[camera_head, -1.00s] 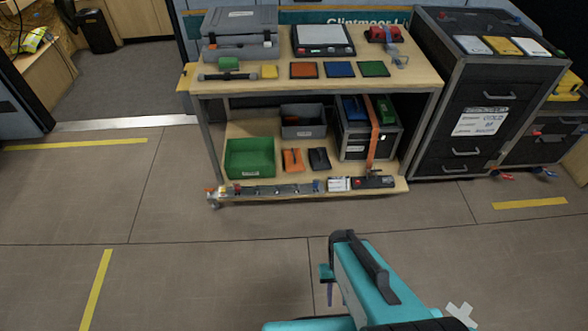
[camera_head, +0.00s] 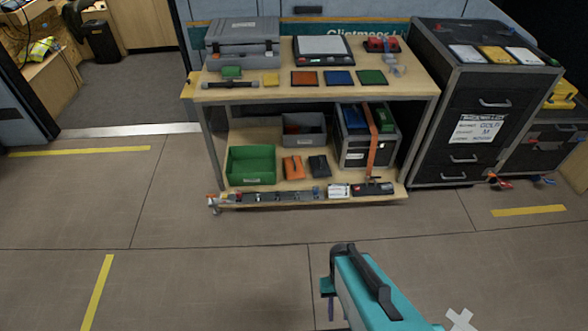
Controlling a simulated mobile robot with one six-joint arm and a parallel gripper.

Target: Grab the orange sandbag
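An orange sandbag (camera_head: 293,167) lies on the lower shelf of a wooden-topped cart. It sits between a green bin on its left and a similar black bag (camera_head: 318,165) on its right, with a small gap to each. My teal arm reaches up from the bottom of the picture, well in front of the cart. Its end, with my gripper (camera_head: 328,290), points down over the floor, apart from the sandbag. The fingers are mostly hidden behind the arm, so I cannot tell whether they are open or shut.
The cart's lower shelf (camera_head: 225,196) also holds the green bin (camera_head: 251,178), a grey bin (camera_head: 304,140) and a strapped case (camera_head: 354,152). A power strip (camera_head: 275,195) runs along its front edge. Black drawers (camera_head: 470,125) stand at right. The floor before the cart is clear.

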